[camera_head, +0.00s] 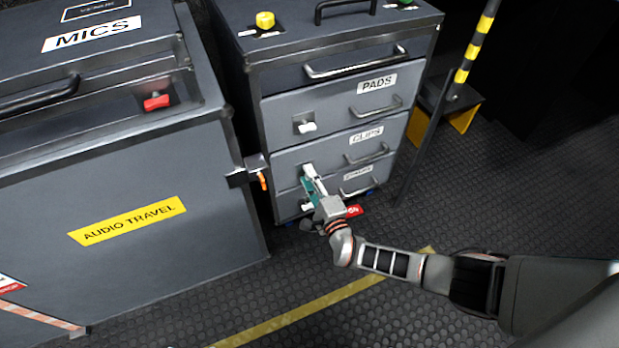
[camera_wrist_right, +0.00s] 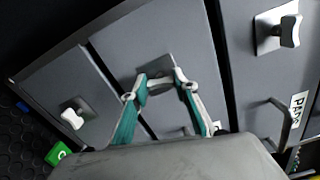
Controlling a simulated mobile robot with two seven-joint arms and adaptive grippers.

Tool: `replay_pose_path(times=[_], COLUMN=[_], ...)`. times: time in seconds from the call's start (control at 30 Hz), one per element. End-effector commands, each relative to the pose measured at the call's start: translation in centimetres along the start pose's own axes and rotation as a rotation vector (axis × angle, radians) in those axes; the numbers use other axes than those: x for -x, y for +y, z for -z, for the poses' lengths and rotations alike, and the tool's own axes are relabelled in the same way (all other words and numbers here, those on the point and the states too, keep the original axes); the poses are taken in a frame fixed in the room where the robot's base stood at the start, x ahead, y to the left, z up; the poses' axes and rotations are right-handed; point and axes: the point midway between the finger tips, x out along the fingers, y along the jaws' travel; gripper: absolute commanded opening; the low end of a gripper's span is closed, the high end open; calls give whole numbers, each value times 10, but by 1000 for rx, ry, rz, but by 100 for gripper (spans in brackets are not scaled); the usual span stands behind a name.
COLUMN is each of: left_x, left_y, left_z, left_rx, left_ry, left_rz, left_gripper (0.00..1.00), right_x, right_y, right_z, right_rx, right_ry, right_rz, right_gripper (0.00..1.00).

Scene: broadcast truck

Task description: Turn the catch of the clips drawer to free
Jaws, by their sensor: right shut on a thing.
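The clips drawer (camera_head: 330,157) is the middle labelled drawer of the grey cabinet and looks closed. Its white catch (camera_wrist_right: 160,85) sits on a grey plate (camera_wrist_right: 152,72) at the drawer's left side. My right gripper (camera_head: 309,178) reaches in from the lower right, and its fingers are shut on the catch. The wrist view shows both fingertips (camera_wrist_right: 160,84) on either side of the catch. In the head view the gripper hides most of the catch. My left gripper is not in view.
The pads drawer above has its own white catch (camera_head: 305,127), and the lowest drawer has another (camera_wrist_right: 72,117). A grey audio case (camera_head: 180,160) stands close on the left. A striped pole (camera_head: 465,70) stands right of the cabinet. The floor in front is mostly free.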

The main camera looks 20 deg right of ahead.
Motion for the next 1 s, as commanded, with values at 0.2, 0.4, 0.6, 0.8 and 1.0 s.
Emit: replay_pose_path(times=[0.2,0.4,0.6,0.8,1.0], left_x=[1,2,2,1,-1], left_y=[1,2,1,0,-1], left_z=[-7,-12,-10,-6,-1], left_rx=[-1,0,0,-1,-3], left_ry=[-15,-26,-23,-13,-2], left_rz=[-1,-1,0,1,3], left_gripper=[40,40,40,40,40], right_x=[0,0,1,0,0], right_y=[0,1,1,1,1], right_z=[2,2,3,3,2], right_rx=[82,110,114,113,112], right_ry=[3,3,3,4,2], right_rz=[-1,-2,-2,-2,-1], right_gripper=[7,7,7,31,46])
